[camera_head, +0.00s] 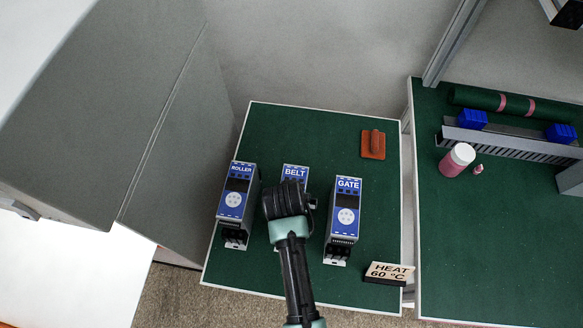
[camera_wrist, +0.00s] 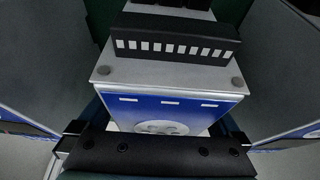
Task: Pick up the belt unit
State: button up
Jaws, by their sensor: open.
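The belt unit (camera_head: 295,173) is a grey and blue box with a white "BELT" label, in the middle of a row of three on the green table. My gripper (camera_head: 288,203) is over it and hides most of its front in the head view. In the wrist view, the belt unit (camera_wrist: 165,75) shows its grey end, black slotted terminal strip and blue face with a round pad. My gripper (camera_wrist: 157,132) is open, with a jaw on either side of the unit. Whether the jaws touch it, I cannot tell.
The roller unit (camera_head: 236,204) stands close on the left and the gate unit (camera_head: 343,220) on the right. An orange block with a handle (camera_head: 373,145) and a "HEAT 60 °C" sign (camera_head: 389,273) are on the green table (camera_head: 330,130). A grey cabinet (camera_head: 110,110) is at left.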

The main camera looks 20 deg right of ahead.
jog(key=shift+f, duration=0.2)
dwell(0.4)
grip_shut()
dwell(0.3)
